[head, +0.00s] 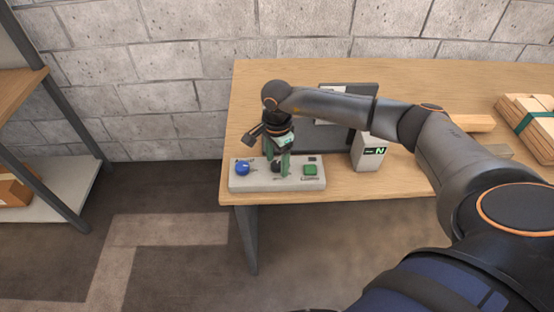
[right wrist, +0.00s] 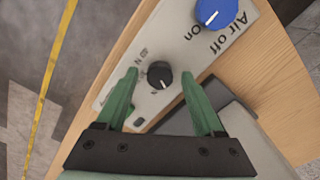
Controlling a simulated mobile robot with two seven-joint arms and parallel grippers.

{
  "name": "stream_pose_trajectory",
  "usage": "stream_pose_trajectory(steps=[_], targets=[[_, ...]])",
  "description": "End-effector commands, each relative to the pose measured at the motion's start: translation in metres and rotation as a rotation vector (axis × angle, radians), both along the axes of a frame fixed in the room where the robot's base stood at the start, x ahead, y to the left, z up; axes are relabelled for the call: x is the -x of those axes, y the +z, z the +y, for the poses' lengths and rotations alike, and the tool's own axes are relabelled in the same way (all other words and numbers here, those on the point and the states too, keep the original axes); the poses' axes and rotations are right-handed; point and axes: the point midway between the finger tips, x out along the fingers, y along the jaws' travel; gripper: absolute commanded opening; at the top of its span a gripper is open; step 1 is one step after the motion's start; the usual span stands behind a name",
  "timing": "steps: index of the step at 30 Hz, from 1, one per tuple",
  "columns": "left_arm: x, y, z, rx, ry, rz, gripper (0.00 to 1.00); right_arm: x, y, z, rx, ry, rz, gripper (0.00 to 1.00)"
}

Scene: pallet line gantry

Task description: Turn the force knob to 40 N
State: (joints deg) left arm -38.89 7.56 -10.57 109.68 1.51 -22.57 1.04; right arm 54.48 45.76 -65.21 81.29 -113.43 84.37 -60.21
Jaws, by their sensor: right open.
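The force knob (right wrist: 159,74) is a small black round knob with a white mark, on a pale control panel (head: 240,183). In the right wrist view it lies between the two green fingers of my right gripper (right wrist: 160,95), which are open and apart from it on both sides. In the head view my right gripper (head: 282,166) points down over the middle of the panel and partly hides the force knob. A display box (head: 369,153) with a green "N" readout stands to the right; its digits are too small to read. My left gripper is not in view.
A blue air knob (head: 242,168) sits left of the force knob and a green button (head: 310,169) right of it. The panel stands at the front left of the wooden table (head: 400,180). Wood pieces (head: 474,123) and a strapped stack (head: 530,122) lie farther right.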

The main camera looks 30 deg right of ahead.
Motion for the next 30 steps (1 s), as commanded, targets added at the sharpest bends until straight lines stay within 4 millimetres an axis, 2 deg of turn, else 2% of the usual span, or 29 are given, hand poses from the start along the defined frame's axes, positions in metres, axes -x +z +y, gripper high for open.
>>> stream_pose_trajectory(steps=[2, 19, 30], targets=[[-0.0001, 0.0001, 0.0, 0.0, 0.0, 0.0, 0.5, 0.0001, 0.0001, 0.0001, 0.0, 0.0, 0.0, 0.65], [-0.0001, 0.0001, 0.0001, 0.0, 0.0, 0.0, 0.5, 0.0002, 0.0005, 0.0, 0.0, 0.0, 0.001, 0.01], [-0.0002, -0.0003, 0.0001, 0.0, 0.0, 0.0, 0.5, 0.0001, 0.0006, -0.0001, 0.0, -0.016, 0.001, 0.0]])
